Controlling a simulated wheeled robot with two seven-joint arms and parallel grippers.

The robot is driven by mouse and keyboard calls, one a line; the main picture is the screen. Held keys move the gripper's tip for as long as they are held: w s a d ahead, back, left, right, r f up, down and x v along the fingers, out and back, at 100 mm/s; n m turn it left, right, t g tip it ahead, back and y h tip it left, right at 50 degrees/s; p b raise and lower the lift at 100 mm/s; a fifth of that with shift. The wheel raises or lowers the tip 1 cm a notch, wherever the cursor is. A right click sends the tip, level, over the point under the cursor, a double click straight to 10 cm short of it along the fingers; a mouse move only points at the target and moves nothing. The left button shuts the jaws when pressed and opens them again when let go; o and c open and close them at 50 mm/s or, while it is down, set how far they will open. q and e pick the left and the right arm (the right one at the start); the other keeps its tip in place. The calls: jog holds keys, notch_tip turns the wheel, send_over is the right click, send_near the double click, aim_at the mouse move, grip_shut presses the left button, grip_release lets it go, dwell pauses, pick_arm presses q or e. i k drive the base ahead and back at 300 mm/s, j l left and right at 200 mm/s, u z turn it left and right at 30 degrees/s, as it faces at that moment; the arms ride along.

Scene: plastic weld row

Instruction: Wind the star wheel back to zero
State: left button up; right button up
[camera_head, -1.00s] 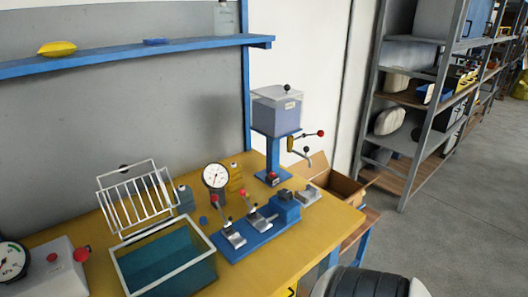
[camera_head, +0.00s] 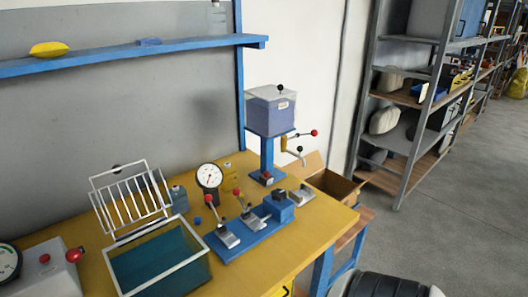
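The star wheel (camera_head: 291,145) is on the right side of a small blue bench press (camera_head: 267,155). It has a yellowish hub and thin spokes, one ending in a red knob (camera_head: 314,132) and others in dark knobs. A clear-lidded, grey-violet box (camera_head: 271,111) tops the press. A round white dial gauge (camera_head: 209,176) stands left of the press; its reading is too small to tell. Neither of my grippers is in view, and nothing touches the star wheel.
The yellow bench (camera_head: 285,262) carries a blue clamp fixture (camera_head: 250,228), a teal tank (camera_head: 160,262) and a white wire rack (camera_head: 130,197). A cardboard box (camera_head: 335,187) sits beyond the bench's right end. Grey shelving (camera_head: 405,130) stands right, with open floor (camera_head: 475,220) beside it.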

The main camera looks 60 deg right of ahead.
aim_at(278, 194)
jog(key=z, duration=0.5)
jog(key=k+z, duration=0.15)
jog(key=z, duration=0.3)
jog(key=k+z, duration=0.1)
jog(key=z, duration=0.4)
jog(key=k+z, duration=0.1)
jog(key=z, duration=0.35)
